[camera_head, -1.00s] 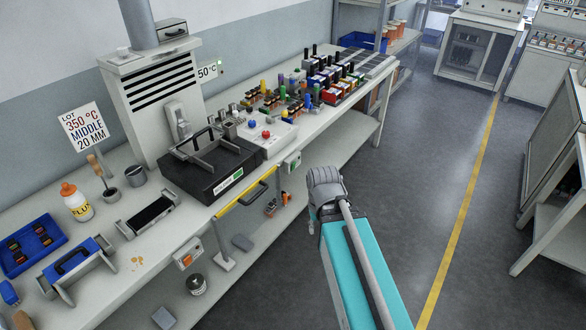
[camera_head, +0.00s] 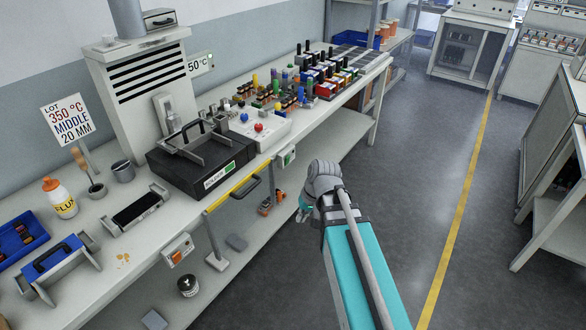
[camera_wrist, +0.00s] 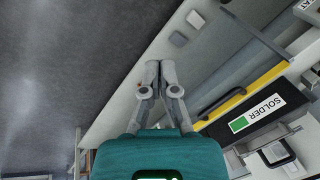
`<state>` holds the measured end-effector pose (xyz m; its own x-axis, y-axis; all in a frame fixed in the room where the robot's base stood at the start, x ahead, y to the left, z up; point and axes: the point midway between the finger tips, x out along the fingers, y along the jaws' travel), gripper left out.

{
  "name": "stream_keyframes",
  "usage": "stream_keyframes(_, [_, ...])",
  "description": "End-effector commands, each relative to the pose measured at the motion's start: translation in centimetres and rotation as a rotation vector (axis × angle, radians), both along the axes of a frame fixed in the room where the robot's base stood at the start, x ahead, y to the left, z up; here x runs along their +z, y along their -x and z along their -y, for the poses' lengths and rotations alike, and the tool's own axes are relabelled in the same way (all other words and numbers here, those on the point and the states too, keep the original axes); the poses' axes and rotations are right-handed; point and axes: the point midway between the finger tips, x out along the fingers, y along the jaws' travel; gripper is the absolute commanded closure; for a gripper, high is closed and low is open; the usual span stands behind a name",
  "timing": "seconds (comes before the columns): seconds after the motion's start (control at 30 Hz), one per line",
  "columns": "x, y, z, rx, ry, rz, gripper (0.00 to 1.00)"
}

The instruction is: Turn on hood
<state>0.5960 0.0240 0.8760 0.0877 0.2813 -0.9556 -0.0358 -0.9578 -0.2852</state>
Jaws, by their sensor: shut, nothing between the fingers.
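The hood (camera_head: 140,85) is a pale cabinet with dark slats and a round duct (camera_head: 128,20) on top, at the back left of the bench. A light grey raised part (camera_head: 163,112) is on its front; I cannot tell if it is a switch. A small box with an orange face (camera_head: 178,250) and another with a green mark (camera_head: 287,157) sit on the bench's front edge. My gripper (camera_head: 303,213) is in front of the bench over the aisle, apart from the hood. In the wrist view, my gripper (camera_wrist: 158,66) is shut and empty, its fingertips together.
A black solder unit (camera_head: 195,175) with a yellow front strip stands before the hood. A flux bottle (camera_head: 60,198), a blue-handled holder (camera_head: 55,262) and several small parts crowd the bench. A lower shelf (camera_head: 240,270) runs beneath. The floor aisle (camera_head: 420,200) is clear.

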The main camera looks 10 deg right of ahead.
Motion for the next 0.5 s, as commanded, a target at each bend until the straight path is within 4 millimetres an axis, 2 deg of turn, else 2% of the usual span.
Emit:
stream_keyframes(0.03, [-1.3, -0.9, -0.1, -0.007, -0.028, 0.009, 1.0])
stream_keyframes(0.5, [-5.3, -7.0, -1.1, -0.08, -0.307, 0.105, 1.0])
